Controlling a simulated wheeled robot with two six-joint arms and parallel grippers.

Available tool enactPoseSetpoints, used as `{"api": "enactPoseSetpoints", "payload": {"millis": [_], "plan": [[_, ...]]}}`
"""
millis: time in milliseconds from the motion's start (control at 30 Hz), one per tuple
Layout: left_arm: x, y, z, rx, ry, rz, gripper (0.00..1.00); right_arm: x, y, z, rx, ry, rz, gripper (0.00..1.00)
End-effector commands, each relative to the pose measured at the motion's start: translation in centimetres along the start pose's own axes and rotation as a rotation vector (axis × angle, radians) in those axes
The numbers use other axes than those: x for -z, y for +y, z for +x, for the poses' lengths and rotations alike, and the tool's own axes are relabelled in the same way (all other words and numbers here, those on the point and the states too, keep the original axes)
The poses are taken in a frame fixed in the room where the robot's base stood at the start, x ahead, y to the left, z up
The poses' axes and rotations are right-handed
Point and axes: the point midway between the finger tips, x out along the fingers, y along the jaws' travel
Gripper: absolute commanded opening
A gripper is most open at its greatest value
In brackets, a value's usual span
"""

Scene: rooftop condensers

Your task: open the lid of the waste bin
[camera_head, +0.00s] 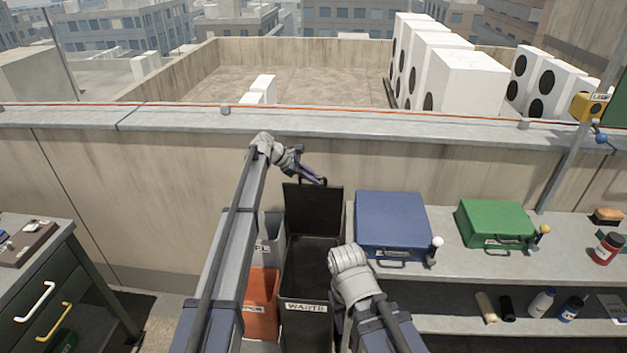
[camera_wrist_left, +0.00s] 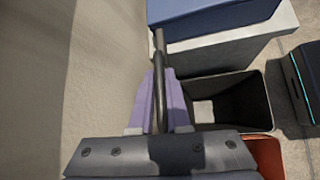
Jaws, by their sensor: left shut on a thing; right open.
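The black waste bin (camera_head: 305,318), with a WASTE label on its front, stands against the wall in the head view. Its lid (camera_head: 312,215) stands raised, about upright, at the back of the bin. My left gripper (camera_head: 322,181) is at the lid's top edge and shut on it. In the left wrist view the fingers (camera_wrist_left: 160,100) close around a thin dark bar, apparently part of the lid. The bin's open mouth (camera_wrist_left: 262,104) shows to the right of them. My right gripper (camera_head: 342,322) is low at the bin's right front, open, mostly hidden by its wrist.
An orange bin (camera_head: 262,305) and a grey bin (camera_head: 268,240) stand left of the waste bin. A shelf (camera_head: 460,265) on the right holds a blue case (camera_head: 392,222) and a green case (camera_head: 493,220). A drawer cabinet (camera_head: 45,290) stands at the left.

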Motion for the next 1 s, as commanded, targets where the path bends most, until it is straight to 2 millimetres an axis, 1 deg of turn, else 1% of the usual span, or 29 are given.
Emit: {"api": "enactPoseSetpoints", "payload": {"millis": [167, 200, 433, 767, 867, 1000], "plan": [[0.0, 0.0, 0.0, 0.000, -0.001, 0.000, 0.00, 0.0, 0.0, 0.0, 0.000, 0.000, 0.000, 0.50], [0.0, 0.0, 0.0, 0.000, -0.001, 0.000, 0.17, 0.0, 0.0, 0.0, 0.000, 0.000, 0.000, 0.50], [0.0, -0.1, 0.0, 0.000, -0.001, 0.000, 0.43, 0.0, 0.0, 0.0, 0.000, 0.000, 0.000, 0.50], [-0.1, 0.0, -0.2, 0.000, -0.001, 0.000, 0.44, 0.0, 0.0, -0.2, 0.000, 0.000, 0.000, 0.50], [-0.2, 0.0, -0.8, 0.000, -0.001, -0.001, 0.44, 0.0, 0.1, -0.7, 0.000, 0.000, 0.000, 0.50], [-0.3, 0.1, -2.5, 0.000, -0.001, -0.001, 0.44, -0.1, 0.2, -1.9, 0.000, 0.000, 0.000, 0.50]]}}
